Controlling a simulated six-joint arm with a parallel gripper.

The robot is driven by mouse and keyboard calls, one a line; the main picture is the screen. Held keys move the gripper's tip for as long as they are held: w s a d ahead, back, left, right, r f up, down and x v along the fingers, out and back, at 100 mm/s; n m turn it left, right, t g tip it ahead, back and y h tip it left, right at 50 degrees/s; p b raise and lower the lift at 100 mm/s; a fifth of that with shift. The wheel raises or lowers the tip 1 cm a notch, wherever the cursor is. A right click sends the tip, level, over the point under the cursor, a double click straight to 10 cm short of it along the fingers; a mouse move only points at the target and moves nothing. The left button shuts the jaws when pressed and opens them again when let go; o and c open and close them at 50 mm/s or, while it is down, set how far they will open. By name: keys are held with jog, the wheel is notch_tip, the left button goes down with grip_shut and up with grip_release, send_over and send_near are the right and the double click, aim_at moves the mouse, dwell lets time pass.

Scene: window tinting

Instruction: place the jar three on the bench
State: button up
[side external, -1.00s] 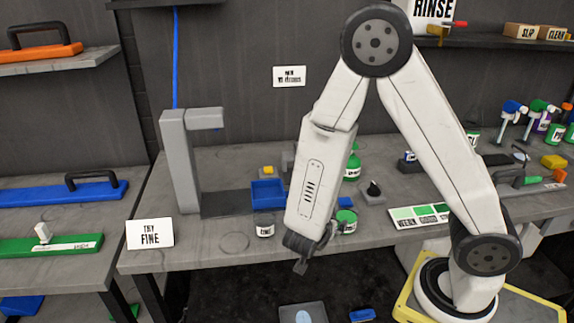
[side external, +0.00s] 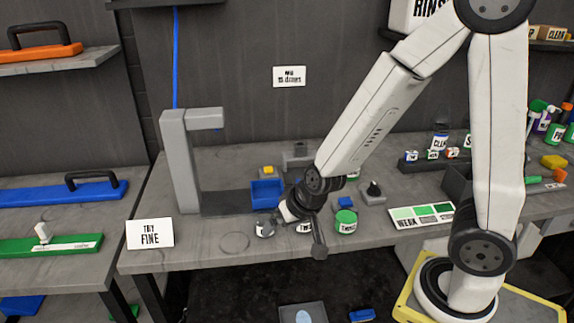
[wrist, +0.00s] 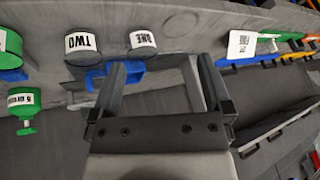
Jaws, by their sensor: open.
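Jar three, with a green lid and green contents (side external: 346,223), stands upright on the bench (side external: 215,262) near its front edge. Its label is only partly legible. In the wrist view a green jar (wrist: 9,50) is cut by the left edge. Grey jars labelled ONE (wrist: 142,42) and TWO (wrist: 85,46) stand beside it. My gripper (wrist: 160,78) is open, with nothing between its fingers. In the side view my gripper (side external: 300,232) is at the bench's front edge, left of jar three and apart from it, partly hiding jar two (side external: 304,228).
A blue bin (side external: 266,192) and a grey stand (side external: 180,160) are behind the jars. A sign (side external: 150,233) stands at the bench's left front. A shade card (side external: 421,214) lies right of jar three. Bare bench shows left of jar one (side external: 265,229).

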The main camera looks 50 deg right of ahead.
jog(key=s+d+r+n+g, duration=0.1)
jog(key=s+d+n+g, duration=0.1)
jog(key=s, duration=0.4)
jog(key=shift+d+r+n+g, duration=0.2)
jog(key=shift+d+n+g, duration=0.3)
jog(key=shift+n, duration=0.7)
